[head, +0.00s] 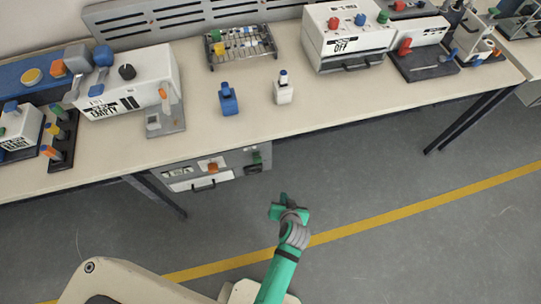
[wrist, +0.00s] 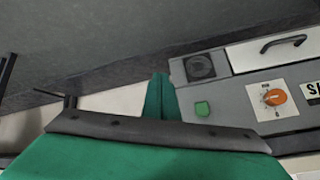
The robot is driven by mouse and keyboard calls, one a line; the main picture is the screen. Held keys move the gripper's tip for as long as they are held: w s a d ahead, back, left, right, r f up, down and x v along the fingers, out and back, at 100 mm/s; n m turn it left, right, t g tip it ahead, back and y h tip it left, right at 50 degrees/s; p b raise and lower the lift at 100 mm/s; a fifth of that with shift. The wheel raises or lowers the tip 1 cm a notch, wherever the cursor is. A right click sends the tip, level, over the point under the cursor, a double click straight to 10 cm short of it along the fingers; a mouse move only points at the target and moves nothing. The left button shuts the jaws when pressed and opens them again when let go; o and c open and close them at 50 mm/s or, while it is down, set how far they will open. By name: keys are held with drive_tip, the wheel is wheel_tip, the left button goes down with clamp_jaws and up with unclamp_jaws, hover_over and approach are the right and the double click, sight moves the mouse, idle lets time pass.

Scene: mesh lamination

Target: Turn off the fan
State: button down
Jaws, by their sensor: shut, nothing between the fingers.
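A grey panel unit (head: 232,158) hangs under the table's front edge; it also shows in the wrist view (wrist: 236,92). It carries a dark round part (wrist: 200,66) that looks like a fan or vent, a green square button (wrist: 202,109) and an orange knob (wrist: 274,97) on a white plate. The knob also shows in the head view (head: 212,167). I cannot tell whether the fan is running. My green gripper (head: 283,199) is shut and empty, in front of and below the unit, apart from it. Its fingertips show in the wrist view (wrist: 160,90).
The table (head: 330,95) carries a white box labelled EMPTY (head: 135,85), a white box labelled OFF (head: 345,40), a wire rack (head: 240,48), a blue bottle (head: 228,100) and a white bottle (head: 283,92). A table leg (head: 160,198) stands left of my gripper. The floor around it is clear.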

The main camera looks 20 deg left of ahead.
sight(257, 160)
drive_tip(key=w+a+r+n+g+y, duration=0.2)
drive_tip(key=w+a+r+n+g, duration=0.1)
drive_tip(key=w, duration=0.6)
drive_tip(key=w+d+r+n+g+y, duration=0.1)
drive_tip(key=w+r+n+g, duration=0.2)
drive_tip(key=w+r, duration=0.3)
drive_tip(key=shift+d+r+n+g+y, duration=0.2)
drive_tip(key=shift+r+n+g+y, duration=0.3)
drive_tip(key=shift+r, duration=0.85)
drive_tip(key=shift+w, duration=0.15)
drive_tip(key=shift+s+a+f, duration=0.35)
drive_tip(key=shift+a+f, duration=1)
drive_tip(key=shift+a, duration=0.2)
drive_tip(key=shift+s+a+f, duration=0.3)
drive_tip(key=shift+a+f, duration=1)
drive_tip(key=shift+a, duration=0.3)
drive_tip(key=shift+s+a+f, duration=0.35)
drive_tip(key=shift+a+f, duration=1)
drive_tip(key=shift+a, duration=0.2)
